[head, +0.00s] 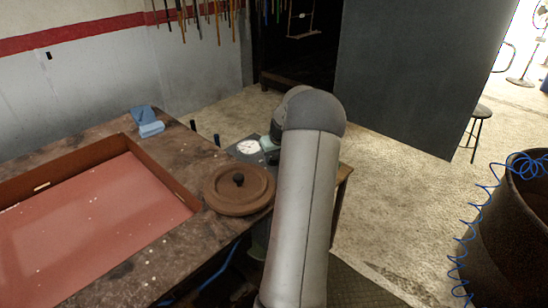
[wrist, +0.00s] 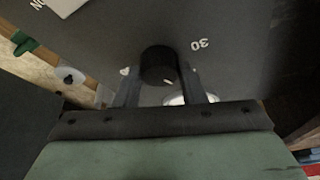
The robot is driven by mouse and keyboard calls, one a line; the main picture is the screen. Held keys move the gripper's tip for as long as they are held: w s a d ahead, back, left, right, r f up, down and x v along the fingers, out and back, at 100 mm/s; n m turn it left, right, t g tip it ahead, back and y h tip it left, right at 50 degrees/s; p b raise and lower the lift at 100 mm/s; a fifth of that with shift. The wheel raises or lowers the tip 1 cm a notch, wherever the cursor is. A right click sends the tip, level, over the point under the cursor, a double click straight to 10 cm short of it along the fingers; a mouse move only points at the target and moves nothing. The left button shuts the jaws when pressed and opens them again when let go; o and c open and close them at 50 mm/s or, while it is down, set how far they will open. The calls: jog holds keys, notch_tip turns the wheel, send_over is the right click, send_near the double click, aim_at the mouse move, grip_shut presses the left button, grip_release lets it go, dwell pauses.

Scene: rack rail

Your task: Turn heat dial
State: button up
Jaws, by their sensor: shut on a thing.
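The heat dial is a black round knob (wrist: 158,66) on a dark grey panel (wrist: 240,60) in the wrist view. A white "30" is printed on the panel right of the knob, and other white lettering shows at the top left. My gripper (wrist: 160,80) has its two fingers on either side of the knob and is shut on it. In the head view my arm hides the gripper and the knob. Part of the grey unit with a white round gauge (head: 248,147) shows just left of my arm.
A brown round lid (head: 225,199) with a black knob lies near the bench corner, close to my arm. A wooden-edged tray (head: 90,215) with a pink bottom fills the left bench. Blue items (head: 147,122) lie behind it. A dark barrel (head: 515,230) stands right, beyond open floor.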

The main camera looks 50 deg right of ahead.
jog(key=shift+w+a+f+m+h+b, duration=0.1)
jog(key=shift+m+h+b, duration=0.1)
jog(key=shift+m+b, duration=0.3)
jog(key=shift+a+m+h+b, duration=0.1)
jog(key=shift+m+h+b, duration=0.1)
jog(key=shift+m, duration=0.5)
jog(key=m+g+h, duration=0.1)
jog(key=m, duration=0.2)
jog(key=shift+w+m+b, duration=0.1)
jog(key=shift+m+b, duration=0.2)
jog(key=shift+b, duration=0.1)
jog(key=m+g, duration=0.1)
jog(key=m, duration=0.2)
jog(key=m+g, duration=0.2)
jog(key=m, duration=0.1)
jog(key=shift+w+h+p, duration=0.15)
jog(key=shift+h+p, duration=0.2)
jog(key=shift+h, duration=0.05)
jog(key=m+g+p, duration=0.1)
jog(key=m, duration=0.2)
jog(key=m+g, duration=0.1)
jog(key=m, duration=0.1)
jog(key=shift+m+p, duration=0.4)
jog(key=m+y+p, duration=0.1)
jog(key=m, duration=0.1)
jog(key=m+g, duration=0.1)
jog(key=m, duration=0.1)
jog(key=shift+w+d+m+y+p, duration=0.1)
jog(key=shift+w+m+y+p, duration=0.05)
jog(key=shift+m+y+p, duration=0.2)
